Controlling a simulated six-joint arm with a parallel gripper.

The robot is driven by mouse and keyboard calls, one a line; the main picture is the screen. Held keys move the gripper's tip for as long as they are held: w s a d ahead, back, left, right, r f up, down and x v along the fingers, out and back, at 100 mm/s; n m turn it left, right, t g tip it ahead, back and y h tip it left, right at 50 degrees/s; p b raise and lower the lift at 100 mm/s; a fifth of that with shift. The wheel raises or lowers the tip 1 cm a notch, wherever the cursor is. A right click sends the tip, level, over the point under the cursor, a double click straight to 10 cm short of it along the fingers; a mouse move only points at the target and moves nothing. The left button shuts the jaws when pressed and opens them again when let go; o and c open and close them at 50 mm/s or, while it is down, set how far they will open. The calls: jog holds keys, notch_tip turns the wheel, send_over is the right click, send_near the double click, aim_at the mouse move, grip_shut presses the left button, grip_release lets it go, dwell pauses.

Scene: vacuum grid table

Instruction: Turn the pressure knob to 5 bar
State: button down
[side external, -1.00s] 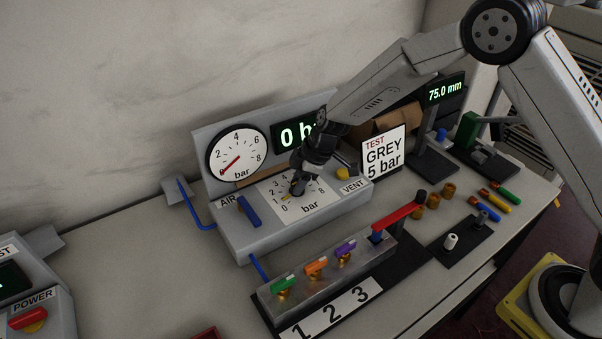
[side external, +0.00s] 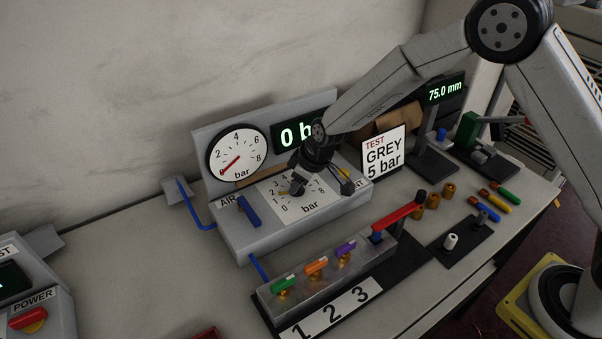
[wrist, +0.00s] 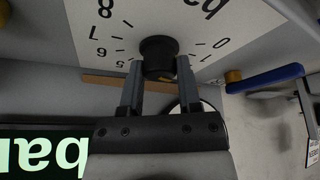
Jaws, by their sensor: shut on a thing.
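The black pressure knob (wrist: 158,52) stands on a white dial plate (wrist: 100,22) with numbers around it. In the wrist view my gripper (wrist: 158,75) has one finger on each side of the knob and is shut on it. In the side view my gripper (side external: 299,182) reaches down onto the dial plate (side external: 318,205) and hides most of the knob. I cannot tell which number the knob points at. The round gauge (side external: 238,154) has its red needle at 0. The green display (side external: 290,136) shows 0, its right part hidden by my gripper.
A blue AIR lever (side external: 249,211) stands left of the dial plate. The VENT label at the right is partly hidden. A sign reading "TEST GREY 5 bar" (side external: 384,153) stands to the right. A manifold with a red lever (side external: 398,215) lies in front.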

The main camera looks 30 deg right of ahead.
jog(key=shift+m, duration=0.3)
jog(key=shift+a+m+t+h, duration=0.15)
jog(key=shift+m+h, duration=0.4)
jog(key=shift+m, duration=0.6)
jog(key=shift+d+m+t+h, duration=0.15)
jog(key=shift+m+h, duration=0.4)
jog(key=shift+m, duration=0.6)
jog(key=shift+a+m+h, duration=0.15)
jog(key=shift+m+h, duration=0.35)
jog(key=shift+m, duration=0.8)
jog(key=shift+a+m+h, duration=0.1)
jog(key=shift+m+h, duration=0.4)
jog(key=shift+m, duration=0.8)
jog(key=m+g, duration=0.1)
jog(key=m, duration=0.1)
jog(key=m+h, duration=0.1)
jog(key=m, duration=0.2)
jog(key=shift+w+a+g+h, duration=0.1)
jog(key=shift+g+h, duration=0.2)
jog(key=shift+g, duration=0.1)
jog(key=shift+m+g+h, duration=0.3)
jog(key=shift+m+g, duration=0.4)
jog(key=shift+m, duration=1.5)
jog(key=shift+c, duration=1.5)
grip_release()
jog(key=shift+r, duration=0.1)
